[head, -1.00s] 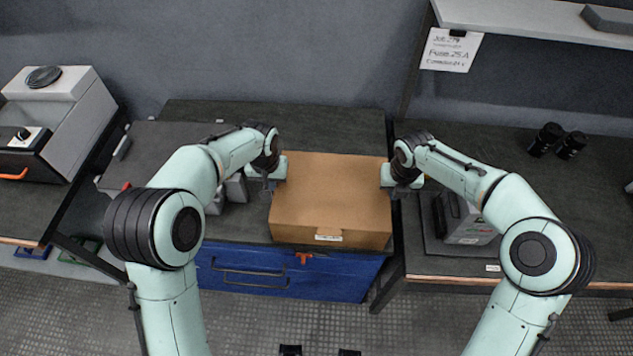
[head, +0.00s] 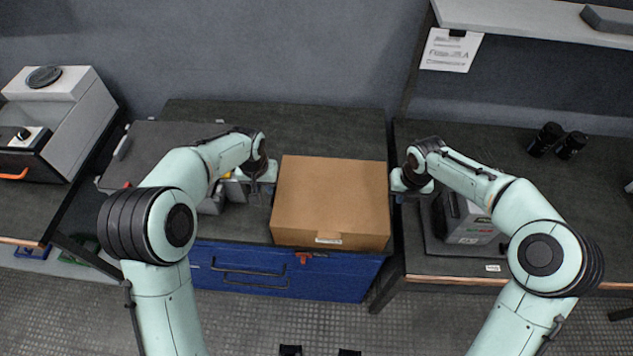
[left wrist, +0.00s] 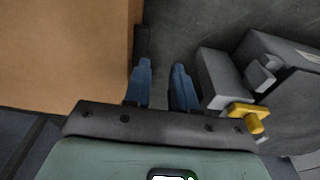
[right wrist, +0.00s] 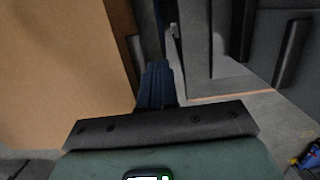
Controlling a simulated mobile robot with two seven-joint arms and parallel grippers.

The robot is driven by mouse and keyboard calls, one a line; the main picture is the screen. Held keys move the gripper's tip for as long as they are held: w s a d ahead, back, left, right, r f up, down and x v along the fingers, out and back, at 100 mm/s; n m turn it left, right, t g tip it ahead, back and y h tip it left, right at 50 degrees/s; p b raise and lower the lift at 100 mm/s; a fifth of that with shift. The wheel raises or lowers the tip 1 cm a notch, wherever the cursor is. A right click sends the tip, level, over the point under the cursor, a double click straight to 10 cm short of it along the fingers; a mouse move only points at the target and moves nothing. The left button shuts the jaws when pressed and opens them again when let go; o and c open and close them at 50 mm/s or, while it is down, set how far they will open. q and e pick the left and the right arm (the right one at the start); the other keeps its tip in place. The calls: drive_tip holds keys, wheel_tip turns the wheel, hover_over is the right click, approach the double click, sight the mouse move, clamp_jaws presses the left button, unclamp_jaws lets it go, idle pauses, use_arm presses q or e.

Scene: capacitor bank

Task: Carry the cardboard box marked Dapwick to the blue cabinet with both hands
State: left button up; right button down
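The brown cardboard box (head: 331,195) sits on the dark top of the blue cabinet (head: 330,275), near its right end. Its small front label is too small to read. My left gripper (head: 262,185) is just left of the box with a small gap. In the left wrist view its two blue fingers (left wrist: 162,85) are apart with nothing between them, and the box (left wrist: 65,50) is beside them. My right gripper (head: 398,185) is just right of the box, apart from it. In the right wrist view its blue fingers (right wrist: 157,85) are together and empty, beside the box (right wrist: 60,65).
Grey equipment (head: 215,200) stands on the cabinet left of my left gripper. A grey device (head: 468,220) stands on the right bench (head: 560,230). A grey machine (head: 60,110) is at far left. The cabinet top behind the box is clear.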

use_arm(q)
drive_tip(key=shift+a, duration=0.1)
use_arm(e)
drive_tip(key=c, duration=1.4)
unclamp_jaws()
drive_tip(key=shift+d, duration=0.1)
use_arm(q)
wheel_tip(320, 180, up, 12)
drive_tip(key=s, duration=0.1)
drive_tip(key=shift+s, duration=0.35)
use_arm(e)
wheel_tip(320, 180, up, 12)
drive_tip(key=s, duration=0.1)
drive_tip(key=shift+s, duration=0.3)
use_arm(q)
drive_tip(key=shift+f, duration=0.1)
use_arm(e)
drive_tip(key=shift+f, duration=0.1)
